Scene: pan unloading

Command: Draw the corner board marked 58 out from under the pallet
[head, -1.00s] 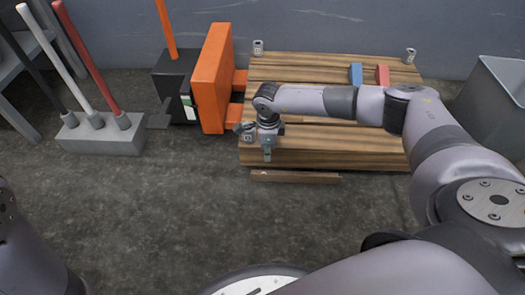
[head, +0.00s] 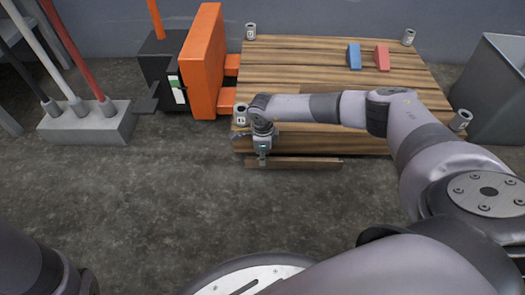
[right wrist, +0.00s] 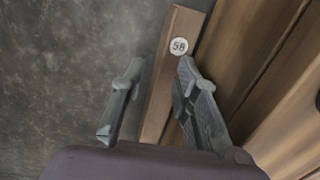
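The brown corner board (head: 310,163) lies along the pallet's near edge, on the floor side. In the right wrist view it is a narrow strip with a round white tag reading 58 (right wrist: 179,45). The wooden pallet (head: 300,75) is behind it. My right gripper (head: 262,158) is at the board's left end. In the right wrist view its two fingers (right wrist: 160,70) are apart, one on each side of the board, with a gap on the left side. Whether the right finger touches the board I cannot tell. My left gripper is out of view.
Grey cans stand at the pallet's corners, one (head: 241,114) close to my right wrist. A blue block (head: 354,57) and a red block (head: 382,58) lie on top. An orange-and-black pallet truck (head: 205,60) stands left of the pallet. A grey bin (head: 492,95) is at right. The near floor is clear.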

